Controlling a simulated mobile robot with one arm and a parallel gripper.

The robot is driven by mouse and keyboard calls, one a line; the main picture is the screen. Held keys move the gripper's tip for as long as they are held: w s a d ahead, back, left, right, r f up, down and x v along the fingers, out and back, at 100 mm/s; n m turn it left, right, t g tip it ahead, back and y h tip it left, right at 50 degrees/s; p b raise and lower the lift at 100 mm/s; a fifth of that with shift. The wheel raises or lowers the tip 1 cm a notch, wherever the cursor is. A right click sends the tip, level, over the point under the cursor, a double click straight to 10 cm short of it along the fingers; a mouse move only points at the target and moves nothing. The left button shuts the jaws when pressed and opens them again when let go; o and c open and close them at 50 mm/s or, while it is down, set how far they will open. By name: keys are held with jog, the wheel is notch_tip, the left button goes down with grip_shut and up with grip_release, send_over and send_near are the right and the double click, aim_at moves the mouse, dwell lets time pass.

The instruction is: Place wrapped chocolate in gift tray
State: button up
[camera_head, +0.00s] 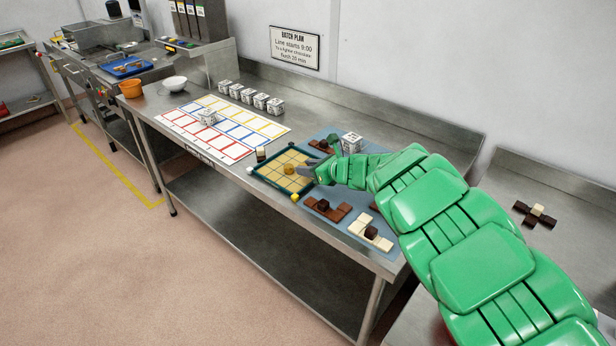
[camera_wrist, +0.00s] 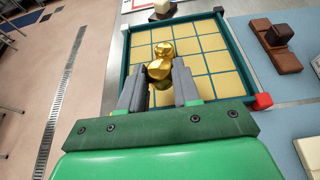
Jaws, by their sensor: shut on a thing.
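The gift tray (camera_head: 273,185) has a dark green rim and a grid of yellow compartments. It lies on the steel bench, and its rim also shows in the wrist view (camera_wrist: 236,60). My gripper (camera_head: 310,168) reaches over the tray from the right. In the wrist view its grey fingers (camera_wrist: 159,76) are shut on the gold wrapped chocolate (camera_wrist: 160,71). The gold shape has two rounded lobes; I cannot tell whether these are one piece or two. In the head view gold (camera_head: 289,169) shows near the tray's middle. The contact beneath it is hidden.
Dark, brown and cream chocolates (camera_head: 327,209) lie on the blue mat (camera_head: 345,243) around the tray. A red block (camera_wrist: 262,101) sits at one tray corner. A colour-bordered chart (camera_head: 231,137) and several white printed cubes (camera_head: 248,95) are farther along the bench.

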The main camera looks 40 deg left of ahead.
jog(key=shift+w+a+f, duration=0.1)
jog(key=shift+a+f, duration=0.05)
jog(key=shift+f, duration=1.7)
jog(key=shift+f, duration=0.1)
jog(key=o, duration=1)
jog(key=shift+v, duration=6.05)
